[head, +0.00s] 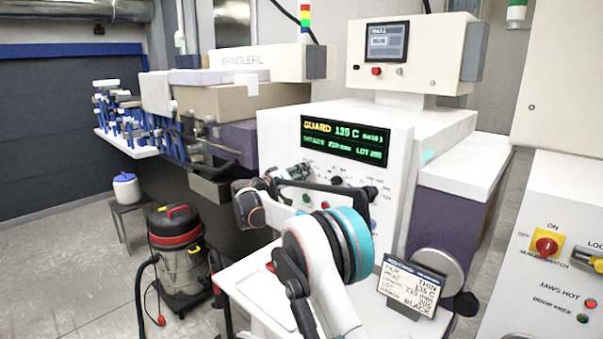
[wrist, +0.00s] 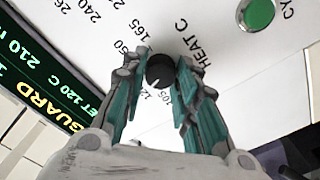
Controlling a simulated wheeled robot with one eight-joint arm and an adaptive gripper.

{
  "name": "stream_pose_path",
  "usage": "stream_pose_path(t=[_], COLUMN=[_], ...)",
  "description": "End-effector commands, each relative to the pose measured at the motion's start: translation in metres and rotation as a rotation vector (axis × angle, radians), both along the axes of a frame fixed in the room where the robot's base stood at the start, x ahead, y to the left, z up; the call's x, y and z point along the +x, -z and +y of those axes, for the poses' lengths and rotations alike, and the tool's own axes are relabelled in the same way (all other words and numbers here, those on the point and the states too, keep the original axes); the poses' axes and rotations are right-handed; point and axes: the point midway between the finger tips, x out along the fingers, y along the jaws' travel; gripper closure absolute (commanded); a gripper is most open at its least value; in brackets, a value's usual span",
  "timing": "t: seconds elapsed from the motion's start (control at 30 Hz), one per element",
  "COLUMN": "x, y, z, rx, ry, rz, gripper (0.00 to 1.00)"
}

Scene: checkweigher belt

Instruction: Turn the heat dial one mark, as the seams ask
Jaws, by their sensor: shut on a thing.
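The heat dial (wrist: 160,71) is a small dark round knob with a white pointer line, on the white panel beside the words HEAT C. Its pointer slants to the lower left in the wrist view, toward a partly hidden number starting 12. My left finger covers part of the scale. My gripper (wrist: 161,76) has its two teal-padded fingers on either side of the dial, shut on it. In the head view my gripper (head: 303,169) is at the panel below the display, and I cannot make out the dial there. The green display (head: 345,138) reads GUARD 135 C; the wrist view shows 120 C on its second line.
A card (head: 413,287) at the front lists THIN, 135 C, 210 mm and BLACK. A green button (wrist: 257,14) sits near the dial. A red-and-black vacuum (head: 177,250) stands on the floor at left. A cabinet with a red switch (head: 545,247) is at right.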

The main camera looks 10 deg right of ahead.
Motion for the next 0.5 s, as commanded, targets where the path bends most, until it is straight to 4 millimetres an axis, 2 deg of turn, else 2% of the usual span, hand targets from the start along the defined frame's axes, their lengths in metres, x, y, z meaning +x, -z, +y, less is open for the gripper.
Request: stream_pose_path(t=[0.5], x=[0.0007], y=[-0.0003], z=[0.0011], rx=[-0.056], ry=[-0.002], rz=[0.076], gripper=[0.96])
